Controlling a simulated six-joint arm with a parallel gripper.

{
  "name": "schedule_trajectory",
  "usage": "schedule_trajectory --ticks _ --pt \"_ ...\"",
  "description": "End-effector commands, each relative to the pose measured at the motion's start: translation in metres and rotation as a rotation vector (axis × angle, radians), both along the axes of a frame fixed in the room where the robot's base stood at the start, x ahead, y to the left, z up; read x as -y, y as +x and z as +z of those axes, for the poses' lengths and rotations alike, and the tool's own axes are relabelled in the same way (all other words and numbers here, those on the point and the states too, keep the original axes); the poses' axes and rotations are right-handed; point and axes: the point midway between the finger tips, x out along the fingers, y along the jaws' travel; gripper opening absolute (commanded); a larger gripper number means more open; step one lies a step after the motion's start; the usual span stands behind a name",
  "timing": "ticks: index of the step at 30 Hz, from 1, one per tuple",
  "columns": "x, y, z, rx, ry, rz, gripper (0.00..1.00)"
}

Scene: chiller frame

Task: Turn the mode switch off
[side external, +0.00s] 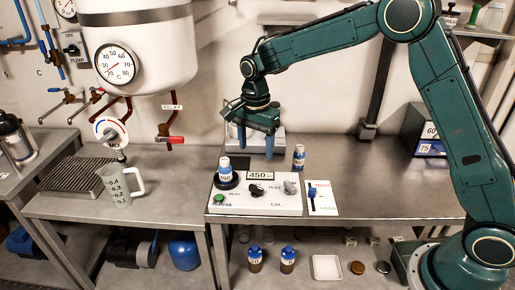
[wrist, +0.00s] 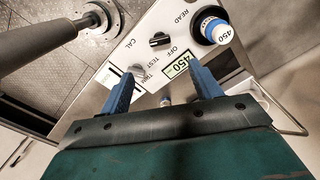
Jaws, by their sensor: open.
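The instrument panel (side external: 240,208) lies on the steel bench. Its black mode knob (side external: 257,190) sits below the "450" display (side external: 260,175). In the wrist view the black knob (wrist: 159,39) has READ, OFF, TEST and CAL printed near it. I cannot tell for certain which label it points to. A grey knob (side external: 291,187) labelled TRIM is beside it. My gripper (side external: 256,148) is open and empty, pointing down above and behind the panel, apart from the knob. In the wrist view the blue fingers (wrist: 161,69) are spread, with the black knob beyond their tips.
A jug (side external: 117,185) stands left.

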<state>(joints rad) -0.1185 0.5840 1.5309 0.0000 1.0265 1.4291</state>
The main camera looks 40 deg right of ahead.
Motion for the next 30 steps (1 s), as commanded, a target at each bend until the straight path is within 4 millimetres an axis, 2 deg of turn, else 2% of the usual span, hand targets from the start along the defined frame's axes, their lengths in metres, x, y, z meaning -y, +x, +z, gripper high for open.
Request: schedule_trajectory --ticks 5,11,30 --pt "0.000 0.000 -0.009 -0.003 -0.001 0.001 0.64" --pt "0.000 -0.001 -0.029 -0.004 0.000 0.001 0.64" --pt "0.000 -0.001 -0.121 -0.002 -0.001 0.002 0.64"
